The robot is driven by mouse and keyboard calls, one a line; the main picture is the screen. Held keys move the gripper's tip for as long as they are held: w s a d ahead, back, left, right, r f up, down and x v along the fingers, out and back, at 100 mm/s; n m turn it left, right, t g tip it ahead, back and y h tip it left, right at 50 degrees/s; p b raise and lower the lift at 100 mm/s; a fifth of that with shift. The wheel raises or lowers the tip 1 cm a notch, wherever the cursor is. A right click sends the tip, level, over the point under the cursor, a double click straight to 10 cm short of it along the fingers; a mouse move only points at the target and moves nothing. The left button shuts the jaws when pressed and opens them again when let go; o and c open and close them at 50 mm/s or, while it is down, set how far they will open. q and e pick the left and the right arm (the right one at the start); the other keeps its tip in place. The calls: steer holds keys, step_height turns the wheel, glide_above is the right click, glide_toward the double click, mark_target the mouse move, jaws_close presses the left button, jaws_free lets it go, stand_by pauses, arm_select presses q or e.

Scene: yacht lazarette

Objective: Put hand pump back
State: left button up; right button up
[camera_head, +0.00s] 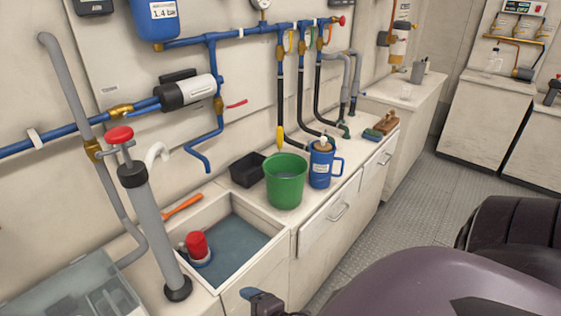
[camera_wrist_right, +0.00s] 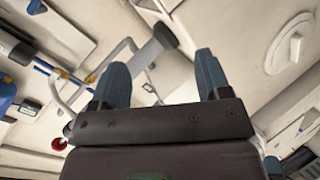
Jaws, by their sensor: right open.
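The hand pump (camera_head: 160,225), a grey tube with a black collar, red knob and white curved spout, stands on the counter at the left in the head view, leaning slightly. Its black foot is beside the sink's left rim. Nothing holds it. My right gripper (camera_wrist_right: 163,85) is open in the wrist view, with two blue fingers apart and nothing between them. A dark blue gripper part shows at the bottom edge of the head view, right of the pump and in front of the sink. My left gripper is not in view.
The sink (camera_head: 280,236) holds water and a red-topped pump (camera_head: 197,246). An orange-handled tool (camera_head: 182,207) lies behind it. A green bucket (camera_head: 286,183), blue jug (camera_head: 321,166) and black bin (camera_head: 247,170) stand right. A clear-lidded box (camera_head: 70,295) is at lower left; pipes line the wall.

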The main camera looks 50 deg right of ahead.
steer(key=s+d+f+m+g, duration=0.1)
steer(key=s+d+f+m, duration=0.2)
steer(key=m, duration=0.8)
steer(key=shift+s+f+m+g, duration=0.4)
steer(key=shift+s+f, duration=0.7)
steer(key=shift+s, duration=0.75)
